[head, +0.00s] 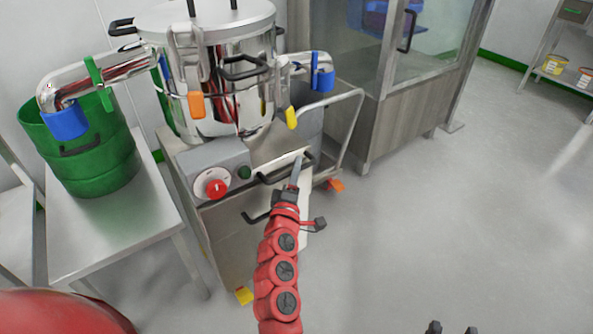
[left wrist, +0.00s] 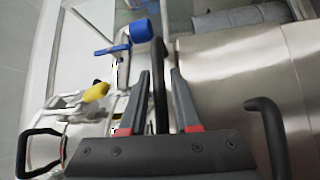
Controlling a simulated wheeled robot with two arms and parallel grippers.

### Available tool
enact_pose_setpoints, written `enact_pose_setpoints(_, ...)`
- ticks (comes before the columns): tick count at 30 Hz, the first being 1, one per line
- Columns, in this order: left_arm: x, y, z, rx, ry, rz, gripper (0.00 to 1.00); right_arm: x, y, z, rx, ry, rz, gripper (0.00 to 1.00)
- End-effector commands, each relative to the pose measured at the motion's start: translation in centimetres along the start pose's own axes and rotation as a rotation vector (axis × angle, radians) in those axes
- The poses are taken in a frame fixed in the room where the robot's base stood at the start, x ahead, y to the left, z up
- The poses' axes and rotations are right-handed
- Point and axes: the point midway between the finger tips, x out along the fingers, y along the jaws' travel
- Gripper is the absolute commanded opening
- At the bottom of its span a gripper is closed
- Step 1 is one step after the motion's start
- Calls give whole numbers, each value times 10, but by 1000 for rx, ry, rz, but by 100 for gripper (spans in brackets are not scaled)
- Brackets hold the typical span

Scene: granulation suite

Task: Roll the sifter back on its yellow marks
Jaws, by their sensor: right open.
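The sifter is a steel machine (head: 235,240) on a wheeled cart, with a lidded drum (head: 205,28) on top and a red knob (head: 216,188) on its grey control box. Dark handles stick out from its front. A small yellow patch (head: 243,296) shows at its near foot; I cannot tell whether it is a floor mark. My left gripper (head: 296,165) is at the front handles. In the left wrist view its fingers (left wrist: 160,90) stand apart on both sides of a black handle (left wrist: 158,60), with gaps showing. My right gripper (head: 451,329) is open and empty at the bottom edge.
A steel table (head: 70,232) with a green bin (head: 92,158) stands left of the sifter. A glass-fronted cabinet (head: 385,110) stands behind it to the right. A shelf with small tubs (head: 555,64) is at the far right. The grey floor on the right is clear.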

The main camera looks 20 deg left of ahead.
Motion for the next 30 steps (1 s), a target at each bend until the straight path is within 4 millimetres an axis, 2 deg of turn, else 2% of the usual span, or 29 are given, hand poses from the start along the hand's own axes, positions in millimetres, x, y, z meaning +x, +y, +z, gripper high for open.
enact_pose_setpoints(3, 0, 0, 0, 0, 0, 0, 31, 0, 0, 0, 0, 0, 0, 50)
enact_pose_setpoints(8, 0, 0, 0, 0, 0, 0, 2, 0, 0, 0, 0, 0, 0, 50)
enact_pose_setpoints(9, 0, 0, 0, 0, 0, 0, 0, 0, 0, 0, 0, 0, 0, 50)
enact_pose_setpoints(30, 0, 0, 0, 0, 0, 0, 0, 0, 0, 0, 0, 0, 0, 50)
